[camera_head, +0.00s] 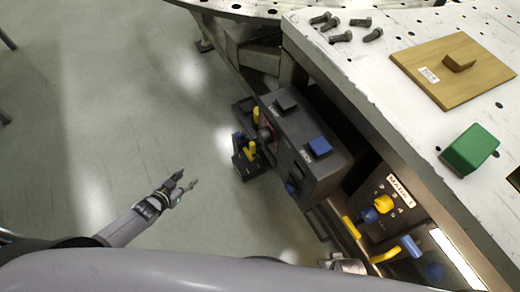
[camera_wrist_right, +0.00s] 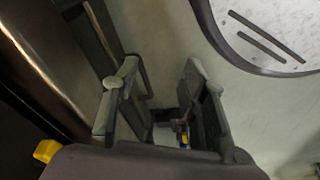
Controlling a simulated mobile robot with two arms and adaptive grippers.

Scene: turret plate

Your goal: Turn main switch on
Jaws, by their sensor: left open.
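A switch panel with a white label (camera_head: 400,190) that seems to read "MAIN" sits low under the table edge. On it is a rotary knob with a yellow part (camera_head: 384,203) and a blue part (camera_head: 370,215). Small markings surround the knob, but its setting is too small to read. My left gripper (camera_head: 182,183) is open and empty over the floor, well left of the panel. My right gripper (camera_wrist_right: 160,100) shows in the right wrist view with its fingers apart and nothing between them. The knob cannot be made out in that view.
A dark control box (camera_head: 305,150) with a blue button (camera_head: 319,147) stands left of the panel. Yellow handles (camera_head: 386,256) and a blue handle (camera_head: 411,246) stick out below it. The white table (camera_head: 345,65) carries bolts, a wooden board (camera_head: 455,70) and a green block (camera_head: 470,150).

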